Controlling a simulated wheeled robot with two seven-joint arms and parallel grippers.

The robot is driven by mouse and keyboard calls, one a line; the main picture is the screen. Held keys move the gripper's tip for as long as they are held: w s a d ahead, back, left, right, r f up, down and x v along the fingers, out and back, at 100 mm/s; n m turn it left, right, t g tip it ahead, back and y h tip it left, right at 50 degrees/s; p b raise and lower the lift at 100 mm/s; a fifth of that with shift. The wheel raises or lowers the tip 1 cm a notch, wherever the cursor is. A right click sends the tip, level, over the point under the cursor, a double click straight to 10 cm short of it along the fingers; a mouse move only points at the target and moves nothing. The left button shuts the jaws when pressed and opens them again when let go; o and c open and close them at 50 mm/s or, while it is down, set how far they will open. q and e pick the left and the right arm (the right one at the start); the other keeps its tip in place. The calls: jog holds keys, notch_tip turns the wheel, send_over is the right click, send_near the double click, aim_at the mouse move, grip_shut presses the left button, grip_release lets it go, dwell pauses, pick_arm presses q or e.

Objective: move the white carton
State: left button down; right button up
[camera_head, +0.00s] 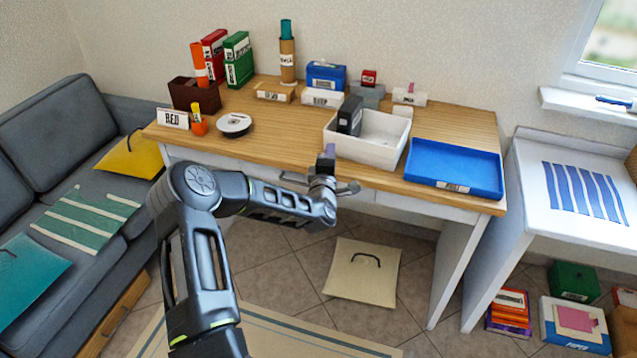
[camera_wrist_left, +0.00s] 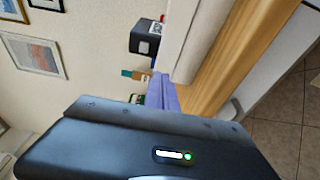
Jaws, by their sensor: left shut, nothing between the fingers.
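I cannot tell for sure which thing is the white carton. A white labelled box (camera_head: 322,98) lies at the back of the desk under a blue box, and a smaller white box (camera_head: 410,96) lies to its right. An open white bin (camera_head: 370,152) stands near the desk's front edge, with a dark box (camera_head: 350,115) standing at its left side; the bin (camera_wrist_left: 187,38) and dark box (camera_wrist_left: 147,38) show in the left wrist view. My left gripper (camera_head: 329,152) is shut and empty at the desk's front edge by the bin's left corner. Its lavender fingers (camera_wrist_left: 163,92) show too.
A blue tray (camera_head: 455,190) lies right of the bin. A disc spindle (camera_head: 234,123), brown holder (camera_head: 200,98) and binders (camera_head: 239,60) occupy the desk's left. A white-sided box (camera_head: 562,338) stands on the floor at right. The desk's middle-left is clear.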

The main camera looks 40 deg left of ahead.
pick_arm(q)
jog(key=b+v, duration=0.1)
jog(key=v, duration=0.8)
jog(key=shift+d, duration=0.15)
jog(key=s+d+f+m+g+h, duration=0.2)
jog(key=s+d+f+m+h, duration=0.15)
jog(key=d+f, duration=0.35)
jog(key=s+d+f+m+g+h, duration=0.3)
jog(key=d+f+m, duration=0.2)
jog(key=d+f, duration=0.25)
jog(key=s+d+f+m+g+h, duration=0.2)
jog(key=s+d+f+m+h, duration=0.15)
jog(key=d+f, duration=0.35)
jog(key=s+d+f+m+g+h, duration=0.1)
jog(key=s+d+f+m+g, duration=0.3)
jog(key=s+d, duration=0.4)
jog(key=s+d+f+m+g+h, duration=0.2)
jog(key=s+d+f+m+g, duration=0.2)
jog(key=s, duration=0.9)
jog(key=shift+s+d+m, duration=0.3)
jog(key=shift+d+m, duration=0.7)
jog(key=shift+d, duration=0.9)
